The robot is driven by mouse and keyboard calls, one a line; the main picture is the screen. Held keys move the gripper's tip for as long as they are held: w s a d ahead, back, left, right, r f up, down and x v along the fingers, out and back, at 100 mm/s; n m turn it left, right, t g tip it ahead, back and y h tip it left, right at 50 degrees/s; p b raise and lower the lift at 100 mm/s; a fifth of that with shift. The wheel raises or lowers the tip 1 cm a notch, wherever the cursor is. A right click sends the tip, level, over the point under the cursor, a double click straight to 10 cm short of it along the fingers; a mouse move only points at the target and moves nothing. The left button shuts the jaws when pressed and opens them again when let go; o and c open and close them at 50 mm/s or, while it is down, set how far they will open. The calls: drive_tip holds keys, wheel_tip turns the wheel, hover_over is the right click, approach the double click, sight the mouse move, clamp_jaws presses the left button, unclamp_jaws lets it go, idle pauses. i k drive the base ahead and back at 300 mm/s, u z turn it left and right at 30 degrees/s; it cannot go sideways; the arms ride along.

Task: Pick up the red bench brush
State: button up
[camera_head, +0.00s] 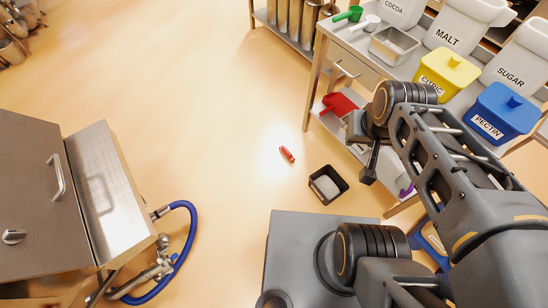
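A small, elongated red object (287,153), which looks like the bench brush, lies alone on the tan floor near the middle of the head view. It is too small to make out bristles. My gripper (368,176) points down to the right of it, well apart from it, beside the shelved bench. The gripper is seen nearly edge-on, so its opening does not show. No brush is visible at the fingertips.
A dark open box (341,187) with pale contents is on the floor below right of the brush. A red scoop-like piece (340,104) sits on the bench's lower shelf. A steel cabinet (108,200) and blue hose (190,240) stand left. Floor around the brush is clear.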

sight(285, 153)
drive_tip(key=u, duration=1.3)
drive_tip(key=i, duration=3.3)
drive_tip(key=z, duration=2.3)
